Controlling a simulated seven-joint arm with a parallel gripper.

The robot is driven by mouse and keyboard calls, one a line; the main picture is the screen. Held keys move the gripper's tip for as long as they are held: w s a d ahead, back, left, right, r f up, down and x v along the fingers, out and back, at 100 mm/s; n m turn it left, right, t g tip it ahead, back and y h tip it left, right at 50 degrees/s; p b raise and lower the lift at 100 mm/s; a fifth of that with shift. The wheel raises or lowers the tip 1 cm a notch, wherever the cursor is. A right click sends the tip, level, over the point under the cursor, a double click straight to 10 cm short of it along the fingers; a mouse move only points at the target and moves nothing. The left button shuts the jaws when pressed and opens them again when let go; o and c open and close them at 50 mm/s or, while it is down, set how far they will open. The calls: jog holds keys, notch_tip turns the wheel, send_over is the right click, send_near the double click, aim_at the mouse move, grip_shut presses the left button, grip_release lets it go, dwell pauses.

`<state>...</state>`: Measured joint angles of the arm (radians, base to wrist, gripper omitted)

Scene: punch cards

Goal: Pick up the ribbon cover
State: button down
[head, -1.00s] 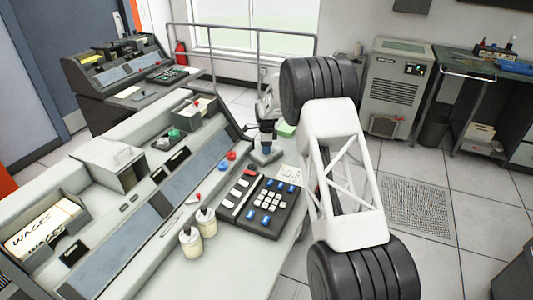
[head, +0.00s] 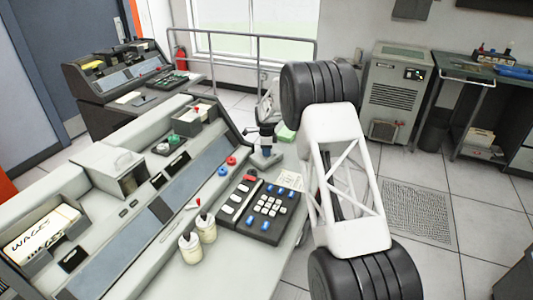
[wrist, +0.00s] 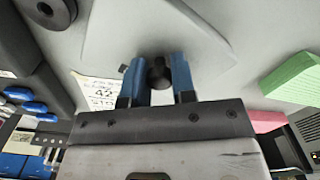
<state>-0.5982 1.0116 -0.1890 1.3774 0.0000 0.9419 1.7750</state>
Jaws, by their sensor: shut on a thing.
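The ribbon cover appears to be the light grey plate (wrist: 190,35) with a round black knob (wrist: 158,72) in the wrist view. My gripper (wrist: 157,80) has its two blue fingers shut on that knob, one on each side. In the head view my gripper (head: 266,136) is a small dark and blue shape at the console's far right end, left of my white arm link. A grey piece (head: 263,159) shows just below it. I cannot tell whether the cover rests on the surface or is raised.
A black keypad (head: 262,208) with white and blue keys lies on the console (head: 130,262). A handwritten card (wrist: 97,92) lies near the cover. A green block (wrist: 292,76) and a pink block (wrist: 266,121) are to the right.

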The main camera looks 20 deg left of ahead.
notch_tip(320, 180, up, 9)
jog(key=shift+r, duration=0.1)
dwell(0.4)
jog(key=shift+r, duration=0.1)
dwell(0.6)
jog(key=shift+r, duration=1.4)
